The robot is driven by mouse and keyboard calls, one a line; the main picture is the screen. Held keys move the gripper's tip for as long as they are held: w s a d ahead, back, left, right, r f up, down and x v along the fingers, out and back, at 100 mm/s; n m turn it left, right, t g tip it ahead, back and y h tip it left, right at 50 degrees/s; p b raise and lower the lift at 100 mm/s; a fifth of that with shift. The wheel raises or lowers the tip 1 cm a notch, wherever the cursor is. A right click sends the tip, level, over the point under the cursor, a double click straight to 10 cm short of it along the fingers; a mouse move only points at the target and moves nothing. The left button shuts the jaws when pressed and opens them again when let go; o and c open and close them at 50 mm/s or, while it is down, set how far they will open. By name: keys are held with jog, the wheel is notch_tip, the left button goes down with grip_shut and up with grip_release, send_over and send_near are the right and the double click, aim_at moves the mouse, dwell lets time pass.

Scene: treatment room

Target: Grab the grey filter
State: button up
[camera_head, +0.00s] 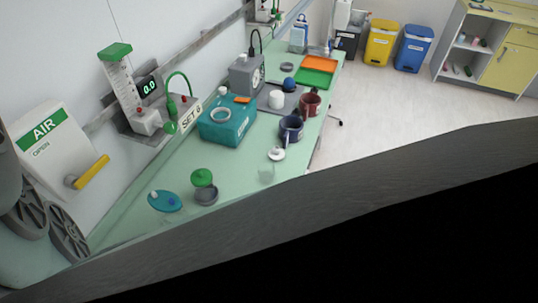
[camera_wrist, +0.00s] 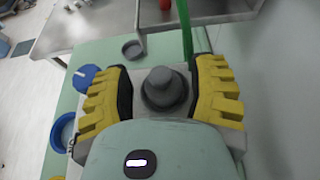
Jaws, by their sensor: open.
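In the wrist view, a dark grey, round, stepped piece (camera_wrist: 165,87), which looks like the grey filter, sits on a light grey block between my fingers. My gripper (camera_wrist: 161,90) is open, with a yellow ribbed finger on each side of the piece. A gap shows at the left finger; the right finger is close, and I cannot tell whether it touches. My gripper is not visible in the head view.
In the wrist view, a grey dish (camera_wrist: 132,49), a blue piece (camera_wrist: 86,76) and a blue bowl (camera_wrist: 62,131) lie to the left; a green upright (camera_wrist: 186,28) stands beyond. In the head view, a teal box (camera_head: 228,133), mugs (camera_head: 291,128) and trays (camera_head: 314,77) crowd the bench.

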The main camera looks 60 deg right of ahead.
dwell(0.3)
grip_shut()
dwell(0.4)
